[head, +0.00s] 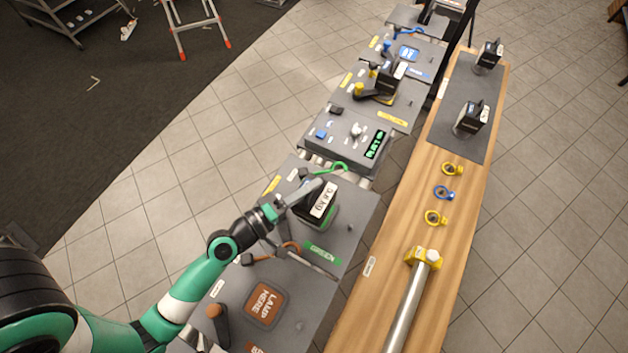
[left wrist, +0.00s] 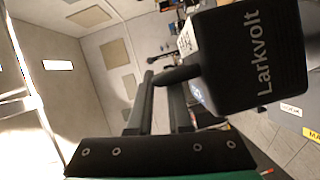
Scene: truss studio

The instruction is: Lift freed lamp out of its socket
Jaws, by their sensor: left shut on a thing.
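The lamp is a black box with a white "2.8 KG" label (head: 322,202) in the head view. It is over a green-edged base on the grey bench (head: 345,245); I cannot tell whether a gap lies beneath it. My left gripper (head: 303,190) reaches the lamp's upper left side and is shut on it. In the left wrist view the lamp shows "Larkvolt" lettering (left wrist: 255,60), and a dark bar juts from it to the fingers (left wrist: 162,85). The socket is mostly hidden by the lamp. My right gripper is not in view.
A brown "LAMP HERE" pad (head: 265,304) and a lever (head: 218,322) lie nearer on the bench. A wooden table (head: 400,225) to the right holds coloured rings, other black lamps and a silver pole (head: 410,300).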

